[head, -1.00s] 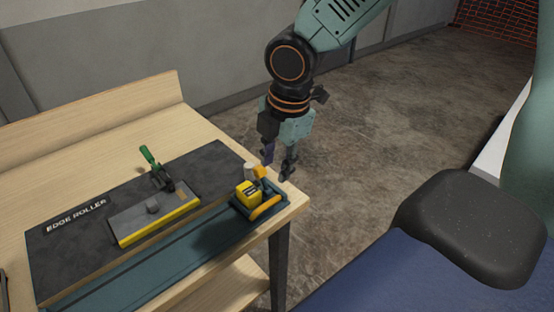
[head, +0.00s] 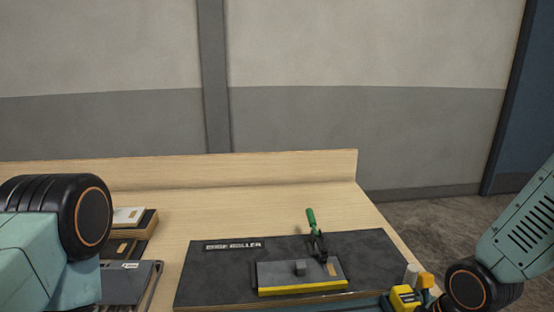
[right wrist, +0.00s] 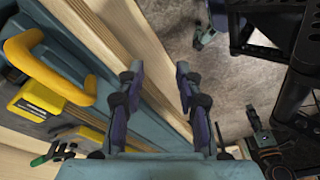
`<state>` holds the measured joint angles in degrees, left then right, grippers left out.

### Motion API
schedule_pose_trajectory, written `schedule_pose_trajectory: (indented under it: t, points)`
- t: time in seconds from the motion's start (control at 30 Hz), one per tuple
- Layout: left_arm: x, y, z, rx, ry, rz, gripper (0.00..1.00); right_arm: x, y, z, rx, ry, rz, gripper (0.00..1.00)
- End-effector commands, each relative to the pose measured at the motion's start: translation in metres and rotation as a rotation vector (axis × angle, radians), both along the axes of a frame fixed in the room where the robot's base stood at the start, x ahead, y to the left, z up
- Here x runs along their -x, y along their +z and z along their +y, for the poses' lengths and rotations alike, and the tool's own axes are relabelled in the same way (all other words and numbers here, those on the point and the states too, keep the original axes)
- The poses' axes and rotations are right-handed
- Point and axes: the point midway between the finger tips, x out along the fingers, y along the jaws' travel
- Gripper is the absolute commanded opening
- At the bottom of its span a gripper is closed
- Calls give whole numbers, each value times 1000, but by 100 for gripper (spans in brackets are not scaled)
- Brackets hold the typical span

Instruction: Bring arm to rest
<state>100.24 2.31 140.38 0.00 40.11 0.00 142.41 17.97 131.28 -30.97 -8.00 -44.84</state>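My right arm comes in at the right of the head view, but its gripper is below that picture's edge. In the right wrist view my right gripper (right wrist: 158,75) is open, with nothing between its fingers, and points down along the bench edge. My left arm shows at the left of the head view; its gripper is not visible. The yellow edge roller (head: 405,297) sits at the bench's right front corner. Its orange-yellow handle (right wrist: 50,72) is left of my right gripper, apart from it.
The wooden bench (head: 195,210) holds a dark board labelled EDGE ROLLER (head: 215,275), with a grey, yellow-edged plate (head: 280,277) under a green-handled clamp (head: 312,220). Stacked panels (head: 130,217) lie at the left. A wall (head: 300,110) stands behind; bare floor (head: 425,215) is right.

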Motion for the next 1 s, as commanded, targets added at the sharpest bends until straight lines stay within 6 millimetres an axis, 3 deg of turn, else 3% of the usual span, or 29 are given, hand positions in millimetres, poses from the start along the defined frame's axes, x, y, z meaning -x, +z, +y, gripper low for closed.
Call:
schedule_pose_trajectory:
  t: [0.03,0.2,0.4,0.5,0.7,1.0]
  points:
    - [0,-15,0,0,0,0,40,14,-36,6,-13,-85,40,35]
    - [0,-42,0,0,0,-1,40,58,-121,20,-38,-427,127,35]
    - [0,-73,0,0,0,0,40,119,-206,20,6,-812,187,35]
    - [0,-84,0,0,0,0,40,147,-235,15,42,-966,191,35]
    - [0,-95,0,0,0,-1,40,178,-260,7,87,-1130,176,35]
    - [0,-94,0,0,0,-1,40,181,-260,5,90,-1154,170,35]
